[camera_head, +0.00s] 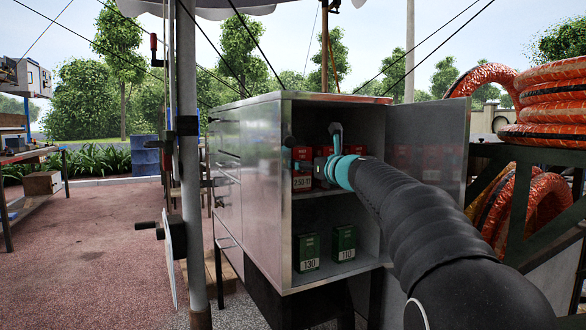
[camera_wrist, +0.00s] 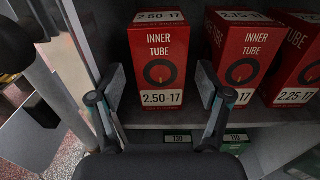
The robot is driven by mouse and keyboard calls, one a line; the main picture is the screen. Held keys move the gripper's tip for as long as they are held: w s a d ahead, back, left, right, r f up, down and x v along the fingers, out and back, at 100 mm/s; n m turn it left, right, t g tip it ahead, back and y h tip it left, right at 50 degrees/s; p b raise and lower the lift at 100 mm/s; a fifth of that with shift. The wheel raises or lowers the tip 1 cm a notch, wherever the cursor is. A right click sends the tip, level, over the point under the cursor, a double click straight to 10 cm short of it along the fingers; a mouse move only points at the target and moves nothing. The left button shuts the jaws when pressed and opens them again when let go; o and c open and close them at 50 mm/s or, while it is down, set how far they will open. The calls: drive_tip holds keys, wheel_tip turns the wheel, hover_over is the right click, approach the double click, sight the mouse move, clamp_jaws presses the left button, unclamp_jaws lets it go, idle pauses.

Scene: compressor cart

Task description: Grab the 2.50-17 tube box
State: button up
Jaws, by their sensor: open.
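The red 2.50-17 inner tube box (camera_wrist: 161,70) stands upright on the upper shelf, straight ahead in the wrist view. In the head view a part of this box (camera_head: 302,182) shows below my wrist. My gripper (camera_wrist: 160,82) is open and empty in front of the box, with one finger toward each side of it. The right finger overlaps the edge of the neighbouring 2.75-17 box (camera_wrist: 240,50) in the picture. Whether either finger touches a box I cannot tell.
A red 2.25-17 box (camera_wrist: 296,65) stands further right on the same shelf (camera_wrist: 215,123). Green boxes marked 130 (camera_head: 307,252) and 110 (camera_head: 344,243) stand on the lower shelf. The metal cabinet's (camera_head: 262,180) left wall is close, and its door (camera_head: 430,145) hangs open at right.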

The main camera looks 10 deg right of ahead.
drive_tip(key=p+x, duration=0.1)
drive_tip(key=x, duration=0.4)
drive_tip(key=shift+a, duration=0.1)
drive_tip(key=c, duration=1.2)
